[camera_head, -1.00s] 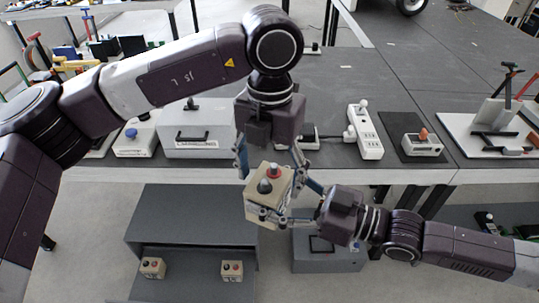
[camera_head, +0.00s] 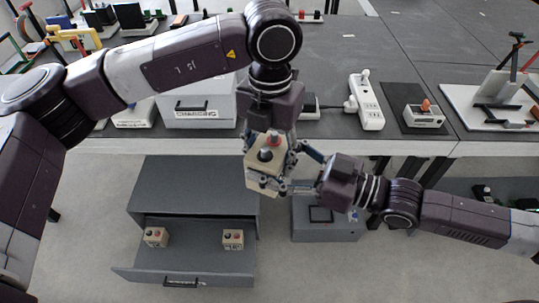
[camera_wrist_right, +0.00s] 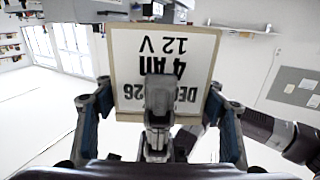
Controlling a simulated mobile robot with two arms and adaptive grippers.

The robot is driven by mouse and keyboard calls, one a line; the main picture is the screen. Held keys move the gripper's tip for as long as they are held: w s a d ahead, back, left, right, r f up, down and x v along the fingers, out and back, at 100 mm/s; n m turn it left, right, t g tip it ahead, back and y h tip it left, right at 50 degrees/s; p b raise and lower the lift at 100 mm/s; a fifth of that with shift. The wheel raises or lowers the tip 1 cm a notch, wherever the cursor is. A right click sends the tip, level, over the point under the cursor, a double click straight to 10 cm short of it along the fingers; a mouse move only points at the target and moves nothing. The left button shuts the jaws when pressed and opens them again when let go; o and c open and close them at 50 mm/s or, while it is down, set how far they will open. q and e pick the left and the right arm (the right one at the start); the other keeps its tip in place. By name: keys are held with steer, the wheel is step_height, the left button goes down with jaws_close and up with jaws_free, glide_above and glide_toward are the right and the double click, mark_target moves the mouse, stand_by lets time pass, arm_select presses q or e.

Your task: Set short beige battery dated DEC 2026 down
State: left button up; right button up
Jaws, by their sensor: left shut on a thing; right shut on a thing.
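The beige battery (camera_head: 266,168) has a red and a black terminal on top and is held in the air in front of the table edge. My left gripper (camera_head: 268,148) reaches it from above and is shut on it. My right gripper (camera_head: 288,182) comes from the right and is also shut on it. In the right wrist view the battery (camera_wrist_right: 190,55) shows an upside-down label with "12 V", "4 Ah" and a date ending in 26. My right gripper's fingers (camera_wrist_right: 160,112) partly cover the date.
Below is a grey cabinet (camera_head: 190,180) with an open drawer (camera_head: 150,272) holding two small beige batteries (camera_head: 156,237) (camera_head: 233,239). A grey box (camera_head: 325,232) stands to its right. The table (camera_head: 400,65) behind carries a power strip (camera_head: 366,100) and a grey case (camera_head: 198,105).

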arm_select(q)
jaws_close()
arm_select(e)
steer(key=shift+r, duration=0.3)
arm_select(q)
steer(key=shift+r, duration=0.15)
arm_select(e)
steer(key=o, duration=2.1)
steer(key=shift+f, duration=0.1)
steer(key=shift+o, duration=0.2)
steer(key=shift+f, duration=0.1)
steer(key=shift+d, duration=0.1)
